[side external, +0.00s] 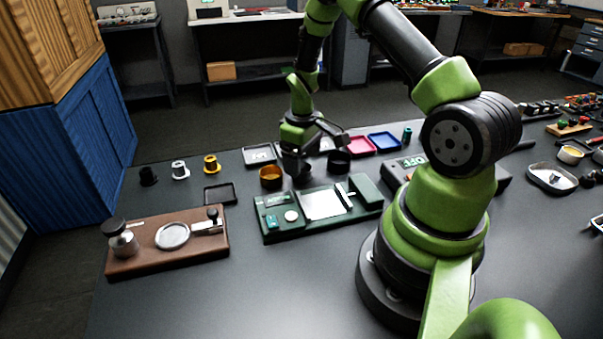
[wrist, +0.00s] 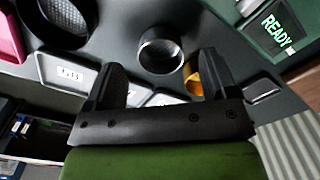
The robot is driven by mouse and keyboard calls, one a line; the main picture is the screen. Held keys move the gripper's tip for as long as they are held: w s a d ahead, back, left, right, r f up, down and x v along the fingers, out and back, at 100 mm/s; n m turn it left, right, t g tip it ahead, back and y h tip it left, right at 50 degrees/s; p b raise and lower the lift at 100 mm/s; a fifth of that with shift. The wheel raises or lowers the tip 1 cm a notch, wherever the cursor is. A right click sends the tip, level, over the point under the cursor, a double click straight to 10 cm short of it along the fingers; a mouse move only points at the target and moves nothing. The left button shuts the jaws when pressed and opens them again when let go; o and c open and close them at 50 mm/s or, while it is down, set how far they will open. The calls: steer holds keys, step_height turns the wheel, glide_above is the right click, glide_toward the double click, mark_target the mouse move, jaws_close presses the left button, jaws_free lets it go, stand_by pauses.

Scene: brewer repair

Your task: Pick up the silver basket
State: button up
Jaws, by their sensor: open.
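The silver basket (wrist: 160,52), a round cup with a bright rim and dark inside, stands on the grey table in the wrist view. My gripper (wrist: 161,62) is open and empty, with its two dark fingers apart to either side of the basket's near edge in that view. I cannot tell the height of the fingertips over it. In the side view my gripper (side external: 297,172) points down between a gold ring-shaped basket (side external: 270,177) and a black one (side external: 339,162). The silver basket is hidden there, apparently by my gripper.
The green station (side external: 265,232) stands close in front of my gripper. A brown board (side external: 190,258) with a metal ring lies left. Pink (side external: 361,146) and blue (side external: 384,141) trays sit behind right. Small black, silver and gold parts stand at the back left.

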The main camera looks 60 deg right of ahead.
step_height(320, 180, down, 3)
steer(key=shift+w+f, duration=0.1)
steer(key=shift+c, duration=0.4)
steer(key=c, duration=0.9)
